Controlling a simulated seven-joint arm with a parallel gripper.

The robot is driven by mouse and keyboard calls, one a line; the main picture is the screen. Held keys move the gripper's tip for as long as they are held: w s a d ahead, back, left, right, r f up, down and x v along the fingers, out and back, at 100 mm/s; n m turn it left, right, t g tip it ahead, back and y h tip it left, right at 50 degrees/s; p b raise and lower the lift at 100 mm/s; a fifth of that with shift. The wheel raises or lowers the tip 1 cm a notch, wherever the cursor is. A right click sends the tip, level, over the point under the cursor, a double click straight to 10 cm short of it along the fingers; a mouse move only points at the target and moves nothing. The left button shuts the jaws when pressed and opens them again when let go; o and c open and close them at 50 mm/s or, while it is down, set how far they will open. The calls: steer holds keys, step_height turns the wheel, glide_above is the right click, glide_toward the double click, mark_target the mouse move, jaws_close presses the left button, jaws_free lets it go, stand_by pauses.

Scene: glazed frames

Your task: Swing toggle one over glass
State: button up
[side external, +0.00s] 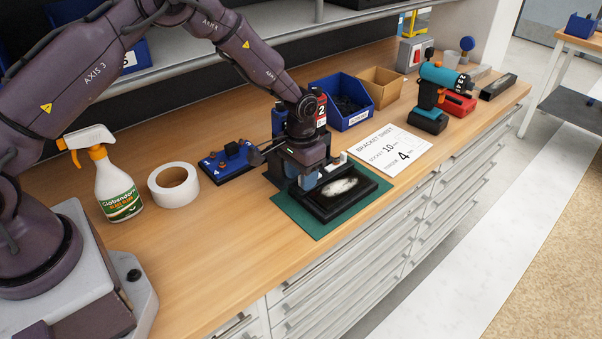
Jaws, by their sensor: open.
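A black frame (366,189) lies flat on a green mat (301,222). Its dark panel has a whitish, speckled patch (340,187) in the middle; I cannot tell whether this is on the glass or under it. My gripper (312,181) points down at the frame's back left side, with its fingers low and apart. I cannot tell whether it touches the frame. Toggle one cannot be made out; the gripper and wrist cover that side of the frame.
Left of the mat are a blue fixture marked 4 (232,166), a tape roll (174,187) and a spray bottle (113,187). A paper sheet (390,149), blue bin (345,98), cardboard box (381,84) and drill (434,92) stand to the right. The front left bench top is clear.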

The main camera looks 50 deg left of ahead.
steer(key=shift+c, duration=0.4)
jaws_close()
steer(key=shift+a+m, duration=0.15)
steer(key=shift+m, duration=0.6)
steer(key=shift+a+m, duration=0.15)
steer(key=shift+m, duration=0.6)
steer(key=shift+o, duration=0.4)
jaws_free()
step_height(320, 180, up, 13)
